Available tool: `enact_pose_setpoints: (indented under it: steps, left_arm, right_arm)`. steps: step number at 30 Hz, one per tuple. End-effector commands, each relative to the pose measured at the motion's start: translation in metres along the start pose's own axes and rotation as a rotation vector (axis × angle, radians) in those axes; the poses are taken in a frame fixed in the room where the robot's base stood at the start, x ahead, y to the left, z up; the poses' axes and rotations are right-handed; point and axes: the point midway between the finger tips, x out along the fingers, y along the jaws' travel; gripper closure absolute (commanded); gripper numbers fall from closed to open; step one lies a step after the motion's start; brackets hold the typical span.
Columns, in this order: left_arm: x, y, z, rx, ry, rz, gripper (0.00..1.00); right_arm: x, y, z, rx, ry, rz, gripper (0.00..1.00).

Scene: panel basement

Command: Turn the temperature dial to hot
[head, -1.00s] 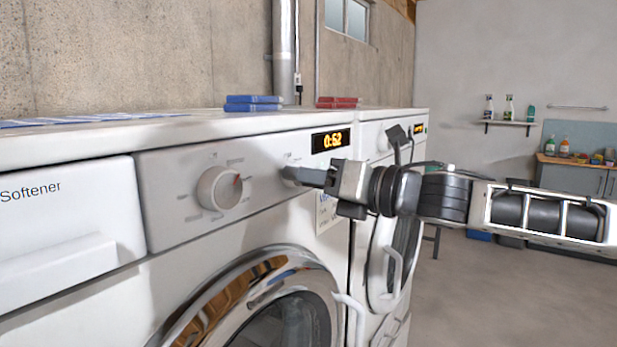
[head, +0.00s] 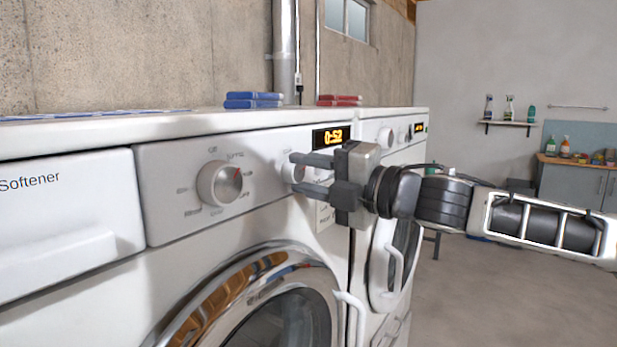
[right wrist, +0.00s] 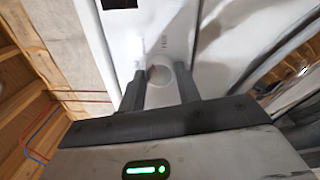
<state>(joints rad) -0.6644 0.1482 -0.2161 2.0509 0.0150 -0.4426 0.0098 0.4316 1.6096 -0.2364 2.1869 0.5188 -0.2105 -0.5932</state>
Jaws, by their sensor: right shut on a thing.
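The washing machine's light control panel (head: 265,195) carries two round dials. The larger dial (head: 212,185) has a red mark pointing up and right and has printed labels around it. The smaller dial, the temperature dial (head: 291,172), is to its right, below the lit display. My right gripper (head: 296,174) reaches it from the right, one finger above the other, and is shut on it. In the right wrist view the temperature dial (right wrist: 159,75) sits between the two fingertips with a small red mark. Its labels are too small to read surely. My left gripper is not in view.
The display (head: 332,138) reads 0:52. The softener drawer (head: 70,225) is at the left, the round door (head: 265,300) below. A second machine (head: 395,150) stands to the right. The floor at right is open.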

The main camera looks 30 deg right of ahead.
Motion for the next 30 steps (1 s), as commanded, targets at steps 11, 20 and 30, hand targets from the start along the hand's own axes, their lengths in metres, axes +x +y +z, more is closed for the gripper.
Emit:
enact_pose_setpoints:
  steps: [11, 20, 30]
  left_arm:
    - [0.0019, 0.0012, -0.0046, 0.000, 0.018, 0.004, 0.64]
    - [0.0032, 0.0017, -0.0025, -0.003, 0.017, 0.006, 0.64]
    - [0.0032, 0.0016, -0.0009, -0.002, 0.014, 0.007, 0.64]
  right_arm:
    - [0.0000, -0.0001, -0.0008, 0.333, -0.021, 0.006, 0.90]
    - [0.0000, 0.0004, -0.0008, 0.507, -0.032, 0.008, 0.90]
    - [0.0000, 0.0006, -0.0009, 0.580, -0.037, 0.008, 0.90]
